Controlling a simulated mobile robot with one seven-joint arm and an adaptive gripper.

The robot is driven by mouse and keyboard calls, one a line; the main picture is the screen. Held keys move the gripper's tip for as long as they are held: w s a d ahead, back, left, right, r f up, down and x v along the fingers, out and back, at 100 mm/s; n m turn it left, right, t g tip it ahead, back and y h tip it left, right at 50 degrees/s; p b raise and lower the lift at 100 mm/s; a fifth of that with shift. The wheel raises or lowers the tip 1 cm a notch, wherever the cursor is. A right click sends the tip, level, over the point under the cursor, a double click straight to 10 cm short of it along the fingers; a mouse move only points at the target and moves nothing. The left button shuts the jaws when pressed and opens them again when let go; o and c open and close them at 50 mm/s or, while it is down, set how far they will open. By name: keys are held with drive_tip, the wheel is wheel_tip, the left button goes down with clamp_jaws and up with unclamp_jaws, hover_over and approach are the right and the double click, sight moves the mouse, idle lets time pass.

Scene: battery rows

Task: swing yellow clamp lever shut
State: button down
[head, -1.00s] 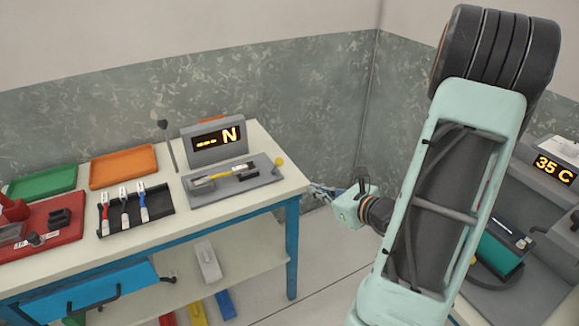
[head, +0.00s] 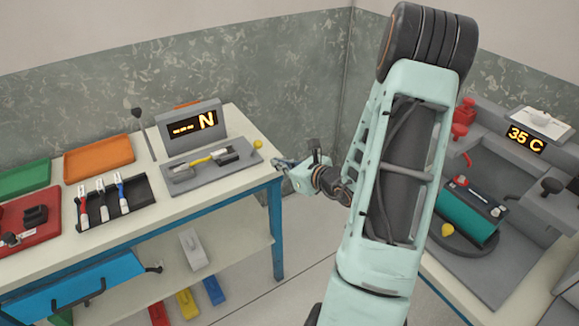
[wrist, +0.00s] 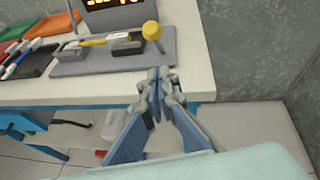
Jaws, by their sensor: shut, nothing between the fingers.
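A yellow-knobbed lever (head: 257,144) stands at the right end of a grey fixture plate (head: 182,177) on the left bench. In the wrist view its yellow knob (wrist: 152,31) shows just above and beyond my fingertips, apart from them. A tool with a yellow handle (wrist: 92,42) lies on grey supports on the plate. My gripper (head: 278,162) is at the bench's right end; in the wrist view its fingertips (wrist: 156,78) are together with nothing held. Another yellow knob (head: 446,230) sits by a teal battery (head: 466,216) on the right bench; my arm partly covers that bench.
A display reading "--- N" (head: 192,125) stands behind the plate. A black rack (head: 116,210) with several tools and orange (head: 99,158) and green trays are further left. The bench's right edge is close to my gripper; open floor lies beyond it.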

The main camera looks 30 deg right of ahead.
drive_tip(key=w, duration=0.3)
drive_tip(key=w+a+r, duration=0.1)
drive_tip(key=shift+w+p, duration=0.35)
drive_tip(key=shift+r, duration=0.2)
drive_tip(key=shift+w+r+p, duration=0.2)
drive_tip(key=shift+p, duration=0.55)
